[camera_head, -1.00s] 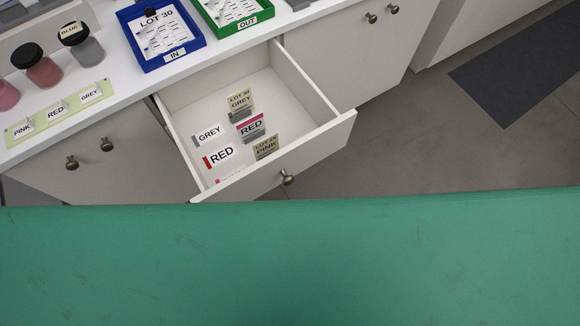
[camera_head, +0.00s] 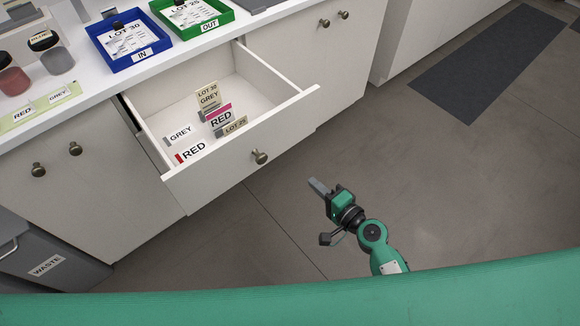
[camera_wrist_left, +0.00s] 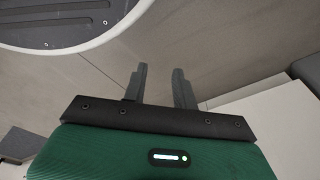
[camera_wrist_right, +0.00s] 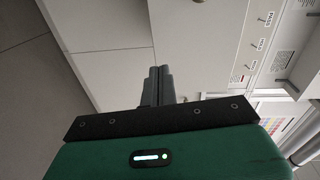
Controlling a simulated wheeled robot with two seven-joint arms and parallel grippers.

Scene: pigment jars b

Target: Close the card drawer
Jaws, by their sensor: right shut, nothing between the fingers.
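The card drawer (camera_head: 290,113) is pulled well out of the white cabinet, with a round knob (camera_head: 260,157) on its front. Inside stand or lie several cards, among them GREY (camera_head: 180,134), RED (camera_head: 192,153) and a tan LOT 30 GREY card (camera_head: 208,97). My right gripper (camera_head: 317,186) is shut and empty, in front of the drawer and to the right of the knob, apart from it. Its closed fingers (camera_wrist_right: 158,86) show in the right wrist view. My left gripper (camera_wrist_left: 158,84) is outside the head view; its fingers stand apart and empty in the left wrist view.
On the counter are a blue IN tray (camera_head: 152,62), a green OUT tray (camera_head: 228,17) and pigment jars (camera_head: 57,60). A grey WASTE bin (camera_head: 75,265) stands at lower left. Floor to the right is clear, with a dark mat (camera_head: 490,60).

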